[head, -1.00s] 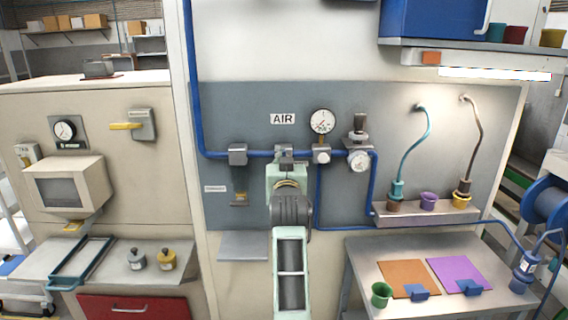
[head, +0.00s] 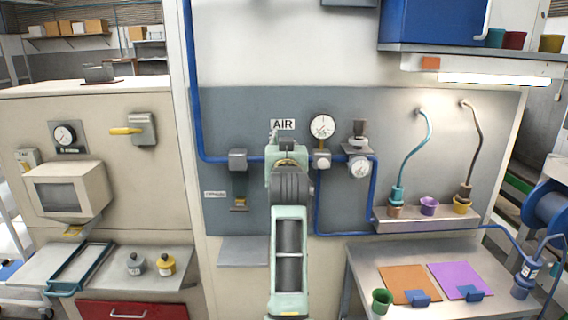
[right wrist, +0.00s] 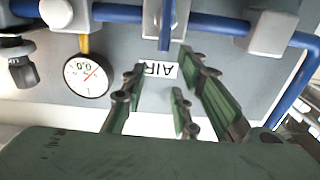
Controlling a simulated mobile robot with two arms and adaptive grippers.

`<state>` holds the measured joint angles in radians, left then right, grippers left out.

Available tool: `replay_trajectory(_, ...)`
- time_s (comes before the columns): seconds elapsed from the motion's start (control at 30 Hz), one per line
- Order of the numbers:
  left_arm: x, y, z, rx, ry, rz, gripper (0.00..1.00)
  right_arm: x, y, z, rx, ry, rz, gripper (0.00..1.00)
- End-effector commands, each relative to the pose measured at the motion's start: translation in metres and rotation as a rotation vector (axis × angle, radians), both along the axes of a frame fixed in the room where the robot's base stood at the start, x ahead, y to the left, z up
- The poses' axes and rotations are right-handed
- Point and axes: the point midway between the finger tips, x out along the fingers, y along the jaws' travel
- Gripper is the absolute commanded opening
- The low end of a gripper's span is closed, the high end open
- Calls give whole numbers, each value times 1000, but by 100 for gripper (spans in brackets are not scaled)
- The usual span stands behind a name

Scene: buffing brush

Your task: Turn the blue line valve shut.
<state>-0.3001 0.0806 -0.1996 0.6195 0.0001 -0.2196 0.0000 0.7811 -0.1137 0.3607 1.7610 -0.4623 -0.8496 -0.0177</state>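The blue air line (head: 218,158) runs across the grey panel below the AIR label (head: 283,124). In the head view my right gripper (head: 286,142) is in front of the line and hides the valve there. In the right wrist view, which is upside down, a grey valve block (right wrist: 152,18) with a blue lever (right wrist: 166,28) sits on the line. My right gripper (right wrist: 168,78) is open and empty, its fingers spread on either side of the AIR label. The lever is beyond the fingertips, roughly in line with the gap; contact is not visible. My left gripper is not in view.
A round gauge (head: 322,127) and a regulator with a dial (head: 359,166) are right of my gripper. A grey bracket (head: 238,159) holds the line to the left. A bench (head: 352,262) with orange and purple mats stands lower right. A yellow-handled switch (head: 126,130) is on the left cabinet.

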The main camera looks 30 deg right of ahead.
Motion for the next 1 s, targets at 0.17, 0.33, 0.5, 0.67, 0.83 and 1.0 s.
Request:
replay_trajectory(0.17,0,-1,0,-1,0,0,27,0,0,29,-1,-2,-1,27)
replay_trajectory(0.33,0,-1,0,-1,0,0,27,0,-1,40,-1,1,-1,27)
replay_trajectory(0.5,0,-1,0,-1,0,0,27,0,0,41,-1,1,-1,27)
replay_trajectory(0.67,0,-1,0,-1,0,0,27,0,0,40,-1,1,-1,27)
replay_trajectory(0.83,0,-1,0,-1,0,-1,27,0,0,40,0,0,0,27)
replay_trajectory(1.0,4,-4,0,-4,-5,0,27,0,0,40,0,0,0,27)
